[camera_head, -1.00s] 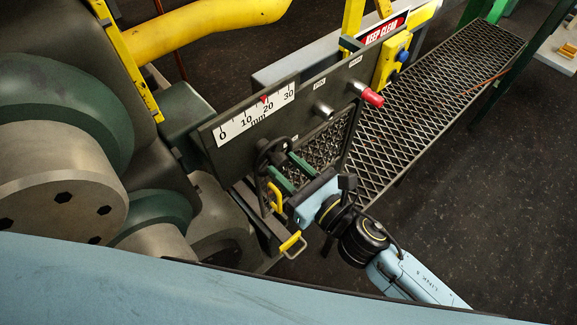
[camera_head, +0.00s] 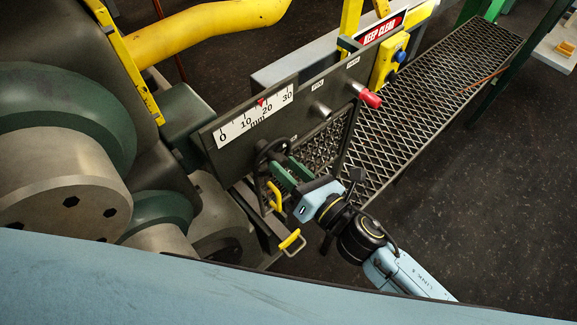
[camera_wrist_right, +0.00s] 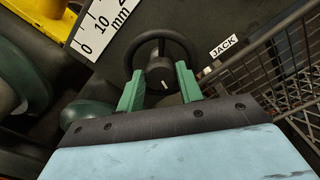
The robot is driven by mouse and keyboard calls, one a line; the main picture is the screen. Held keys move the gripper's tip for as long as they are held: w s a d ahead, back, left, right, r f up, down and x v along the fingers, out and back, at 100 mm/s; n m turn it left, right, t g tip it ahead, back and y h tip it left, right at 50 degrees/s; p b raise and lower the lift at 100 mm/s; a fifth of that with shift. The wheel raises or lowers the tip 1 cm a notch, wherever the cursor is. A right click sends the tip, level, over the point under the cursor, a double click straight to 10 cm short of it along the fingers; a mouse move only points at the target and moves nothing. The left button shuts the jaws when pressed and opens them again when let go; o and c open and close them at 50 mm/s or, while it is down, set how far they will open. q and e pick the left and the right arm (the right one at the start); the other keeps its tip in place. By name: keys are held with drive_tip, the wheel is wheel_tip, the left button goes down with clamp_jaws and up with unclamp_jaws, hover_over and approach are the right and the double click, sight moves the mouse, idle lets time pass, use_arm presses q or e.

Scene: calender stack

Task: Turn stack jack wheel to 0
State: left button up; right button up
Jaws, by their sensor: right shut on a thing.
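The jack wheel (camera_head: 262,147) is a dark handwheel on the front of the dark panel, below the mm scale. In the right wrist view its black rim (camera_wrist_right: 190,42) and round hub (camera_wrist_right: 160,71) with a light mark show, beside a JACK label (camera_wrist_right: 225,46). My right gripper (camera_head: 275,163) has its green fingers shut on the wheel, one at each side of the hub. The white scale (camera_head: 240,127) runs from 0 to 30 mm. Its red pointer (camera_head: 261,101) stands near 20. My left gripper is not in view.
A red-tipped knob (camera_head: 371,99) and a metal stub (camera_head: 321,110) project from the panel right of the wheel. A yellow handle (camera_head: 275,196) and another yellow handle (camera_head: 290,239) sit below. A mesh walkway (camera_head: 430,105) runs behind, and large rollers (camera_head: 60,175) stand left.

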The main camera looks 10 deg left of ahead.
drive_tip(key=o, duration=1)
drive_tip(key=b+v, duration=0.2)
drive_tip(key=v, duration=1.1)
drive_tip(key=shift+d+b, duration=0.15)
drive_tip(key=shift+b, duration=0.2)
drive_tip(key=shift+s, duration=0.1)
